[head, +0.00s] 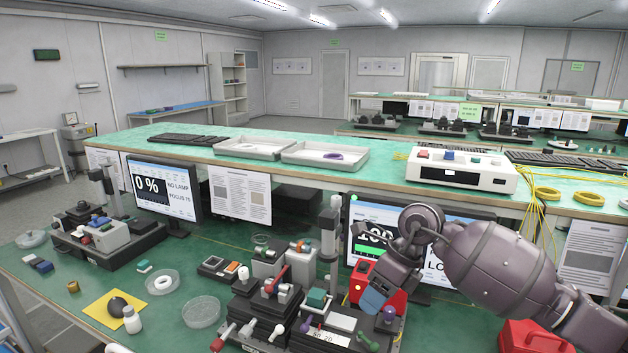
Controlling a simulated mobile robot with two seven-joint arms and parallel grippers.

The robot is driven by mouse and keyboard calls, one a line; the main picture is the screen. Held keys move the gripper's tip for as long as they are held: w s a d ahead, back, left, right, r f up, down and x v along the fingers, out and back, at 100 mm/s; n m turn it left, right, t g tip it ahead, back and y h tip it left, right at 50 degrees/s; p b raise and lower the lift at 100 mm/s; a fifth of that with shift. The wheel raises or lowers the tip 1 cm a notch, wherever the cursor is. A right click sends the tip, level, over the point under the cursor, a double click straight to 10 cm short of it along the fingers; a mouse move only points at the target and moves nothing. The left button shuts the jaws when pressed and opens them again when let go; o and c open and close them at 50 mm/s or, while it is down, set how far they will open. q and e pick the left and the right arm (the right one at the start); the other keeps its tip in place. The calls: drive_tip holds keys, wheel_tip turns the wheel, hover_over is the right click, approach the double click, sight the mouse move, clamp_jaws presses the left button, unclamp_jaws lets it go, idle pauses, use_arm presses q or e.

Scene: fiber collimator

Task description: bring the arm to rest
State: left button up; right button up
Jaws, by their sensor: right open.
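My right arm comes in from the right, over the bench. Its gripper (376,298) is open and points down beside the front fiber station (325,322), in front of the right monitor; its fingertips are small and partly hidden. I see nothing held in it. The front station carries a dark post and several coloured knobs and levers. The right monitor (366,246) reads about 100 with a green bar, and my arm covers part of it. A second station (105,235) stands at the left, beside a monitor (162,189) reading 0 % and NO LAMP. My left gripper is not in view.
A red case (534,338) sits below my forearm at the lower right. A white bottle (132,319), yellow sheet (100,312) and clear dish (201,312) lie at front left. The raised shelf behind holds trays (253,147) and a white instrument (462,170).

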drive_tip(key=a+r+m+t+y, duration=0.3)
drive_tip(key=a+r+m+y, duration=0.15)
drive_tip(key=r+y, duration=0.3)
drive_tip(key=a+r+m+t+y, duration=0.4)
drive_tip(key=r+m+y, duration=0.2)
drive_tip(key=r+y, duration=0.15)
drive_tip(key=s+d+f+m+t+h, duration=0.1)
drive_tip(key=d+f+m+t+h, duration=0.65)
drive_tip(key=m, duration=0.65)
drive_tip(key=s+d+f+m+t+h, duration=0.1)
drive_tip(key=d+f+m+t+h, duration=0.3)
drive_tip(key=d+f+m+h, duration=0.7)
drive_tip(key=s+d+f+m+g, duration=0.2)
drive_tip(key=s+f+m, duration=0.1)
drive_tip(key=s+f, duration=0.5)
drive_tip(key=s+d+f+m+g+h, duration=0.1)
drive_tip(key=s+f+m, duration=0.3)
drive_tip(key=s+f, duration=0.4)
drive_tip(key=s+d+f+m+g, duration=0.3)
drive_tip(key=s+f, duration=0.5)
drive_tip(key=shift+h, duration=0.35)
drive_tip(key=shift+m, duration=0.25)
